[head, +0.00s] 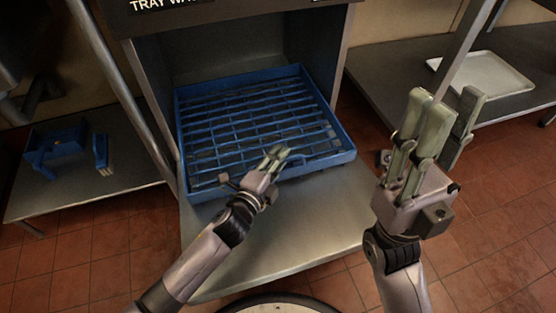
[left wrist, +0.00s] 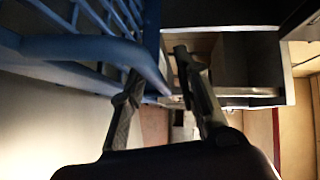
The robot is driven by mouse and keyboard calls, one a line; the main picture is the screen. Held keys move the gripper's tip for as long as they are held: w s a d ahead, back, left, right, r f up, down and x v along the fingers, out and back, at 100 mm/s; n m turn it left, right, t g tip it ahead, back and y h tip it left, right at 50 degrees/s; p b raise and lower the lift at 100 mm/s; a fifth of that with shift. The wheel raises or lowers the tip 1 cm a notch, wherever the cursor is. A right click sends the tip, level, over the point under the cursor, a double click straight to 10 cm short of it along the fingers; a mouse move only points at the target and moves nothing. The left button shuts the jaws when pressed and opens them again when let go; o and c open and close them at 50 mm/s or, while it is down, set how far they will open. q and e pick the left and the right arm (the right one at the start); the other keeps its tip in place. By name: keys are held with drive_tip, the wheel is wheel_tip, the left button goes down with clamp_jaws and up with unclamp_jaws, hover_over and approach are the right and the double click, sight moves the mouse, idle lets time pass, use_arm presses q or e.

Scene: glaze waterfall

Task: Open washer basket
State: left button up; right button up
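The blue slatted washer basket (head: 345,158) sits inside the open tray washer, its front part out over the steel ledge. My left gripper (head: 275,156) is at the middle of the basket's front side. In the left wrist view, the blue rim (left wrist: 108,49) passes close to and partly between my left fingers (left wrist: 158,72). The fingers are apart, and I cannot tell whether either one touches the rim. My right gripper (head: 448,108) is raised at the right, away from the basket, with its fingers apart, pointing up and empty.
The tray washer (head: 225,15) stands around the basket, with the steel ledge (head: 300,245) in front. A left shelf (head: 90,190) bears a small blue bin (head: 62,142) and a blue item (head: 100,152). A right counter (head: 390,68) bears a pale tray (head: 490,72).

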use_arm(q)
drive_tip(key=shift+c, duration=0.5)
clamp_jaws()
